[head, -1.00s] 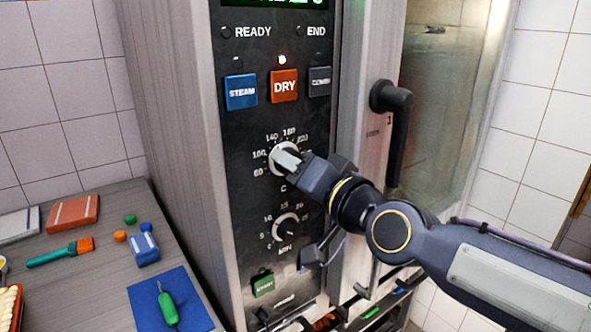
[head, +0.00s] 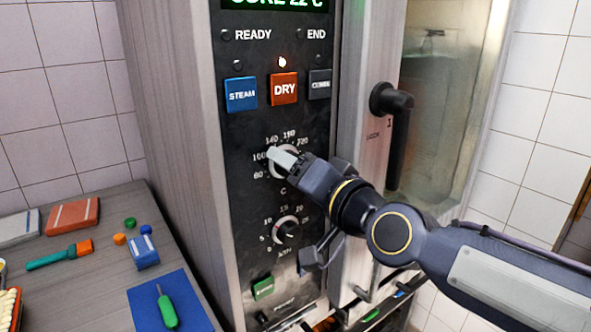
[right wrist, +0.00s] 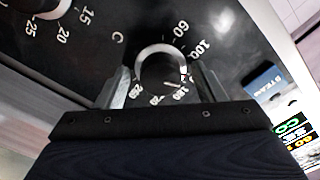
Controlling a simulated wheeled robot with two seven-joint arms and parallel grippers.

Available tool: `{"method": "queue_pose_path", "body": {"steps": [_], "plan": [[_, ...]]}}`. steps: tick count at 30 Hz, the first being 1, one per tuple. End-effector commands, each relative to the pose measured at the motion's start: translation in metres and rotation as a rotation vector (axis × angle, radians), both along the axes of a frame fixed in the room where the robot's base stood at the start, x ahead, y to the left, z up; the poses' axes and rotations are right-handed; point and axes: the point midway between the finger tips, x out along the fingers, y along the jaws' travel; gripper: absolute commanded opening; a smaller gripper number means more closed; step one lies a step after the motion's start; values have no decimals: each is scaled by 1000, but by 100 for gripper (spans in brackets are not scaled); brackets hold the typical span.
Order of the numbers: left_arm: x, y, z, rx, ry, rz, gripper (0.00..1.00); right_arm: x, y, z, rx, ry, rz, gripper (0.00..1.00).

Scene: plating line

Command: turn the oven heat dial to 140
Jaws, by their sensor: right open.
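The heat dial (head: 273,172) is a dark knob with a pale ring on the oven's black panel, above the "C" mark. Most of it is hidden by my right gripper (head: 283,160) in the head view. In the right wrist view the heat dial (right wrist: 161,66) lies between the two fingers of my right gripper (right wrist: 160,84), which is open, one finger on each side. I cannot tell whether they touch it. The dial's white line appears to point near 180. The 140 label is hidden there but shows in the head view. My left gripper is not in view.
The minute dial (head: 287,232) sits below. The steam button (head: 241,94) and dry button (head: 284,89) are above, with a lit lamp over dry. The display (head: 276,4) reads "CORE 22°C". The door handle (head: 394,140) stands out right. A side counter (head: 100,215) holds small items.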

Motion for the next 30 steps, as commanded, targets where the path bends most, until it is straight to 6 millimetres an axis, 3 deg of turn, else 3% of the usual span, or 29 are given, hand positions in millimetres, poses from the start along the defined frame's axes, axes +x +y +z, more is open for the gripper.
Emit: {"method": "queue_pose_path", "body": {"steps": [5, 18, 30], "plan": [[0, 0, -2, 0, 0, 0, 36, -7, -5, 0, 1, -2, -1, 63], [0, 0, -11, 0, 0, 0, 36, -59, -43, 0, 1, -2, -1, 63], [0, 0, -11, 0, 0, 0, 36, -63, -47, -1, -3, 2, -1, 63]]}}
